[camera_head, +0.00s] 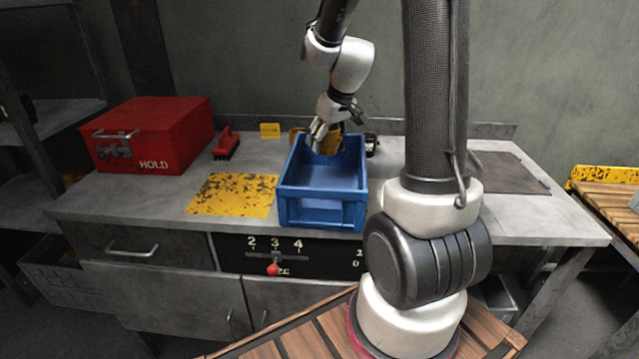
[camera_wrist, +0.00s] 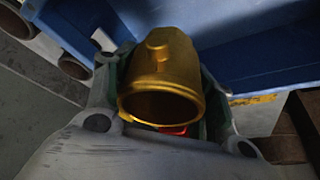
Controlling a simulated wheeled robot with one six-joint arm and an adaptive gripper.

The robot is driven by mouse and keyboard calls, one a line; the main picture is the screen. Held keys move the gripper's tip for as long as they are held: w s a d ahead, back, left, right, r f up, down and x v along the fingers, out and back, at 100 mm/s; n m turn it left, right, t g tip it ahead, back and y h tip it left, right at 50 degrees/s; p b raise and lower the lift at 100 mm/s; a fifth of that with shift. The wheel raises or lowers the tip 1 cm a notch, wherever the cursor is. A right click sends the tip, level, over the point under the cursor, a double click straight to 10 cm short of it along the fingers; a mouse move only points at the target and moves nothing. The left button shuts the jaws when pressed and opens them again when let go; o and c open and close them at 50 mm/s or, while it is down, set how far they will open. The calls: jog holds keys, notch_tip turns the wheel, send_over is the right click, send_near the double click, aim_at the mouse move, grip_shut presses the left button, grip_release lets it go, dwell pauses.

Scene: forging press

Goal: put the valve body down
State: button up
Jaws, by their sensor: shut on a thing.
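The valve body (camera_wrist: 160,68) is a gold-coloured hollow piece with a round open end and a small boss on its side. My gripper (camera_head: 321,138) is shut on it, with the fingers on either side of it in the wrist view. In the head view the valve body (camera_head: 331,144) shows over the rear part of the blue bin (camera_head: 322,213), partly hidden by my gripper. I cannot tell whether it touches the bin. The bin's visible floor in front of it is bare.
A red HOLD box (camera_head: 155,135) and a red brush (camera_head: 227,145) are at left on the grey bench. A worn yellow patch (camera_head: 232,195) lies beside the bin. A small dark object (camera_head: 371,145) sits behind it. A dark plate (camera_head: 508,172) lies at right.

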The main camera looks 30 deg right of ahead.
aim_at(336, 137)
notch_tip(336, 137, down, 9)
jog(key=shift+d+r, duration=0.1)
jog(key=shift+r, duration=0.1)
dwell(0.3)
jog(key=o, duration=1.3)
jog(key=shift+f, duration=0.15)
jog(key=v, duration=1.2)
jog(key=shift+m+h, duration=0.4)
jog(key=shift+m, duration=0.5)
jog(key=shift+s+a+r, duration=1.05)
jog(key=shift+s+r, duration=0.65)
jog(key=shift+s, duration=1.85)
jog(key=shift+s+a+r, duration=1.05)
jog(key=shift+s+r, duration=0.6)
jog(key=shift+s, duration=1.85)
jog(key=shift+s+a+r, duration=1.05)
jog(key=shift+s+r, duration=0.65)
jog(key=shift+s, duration=1.85)
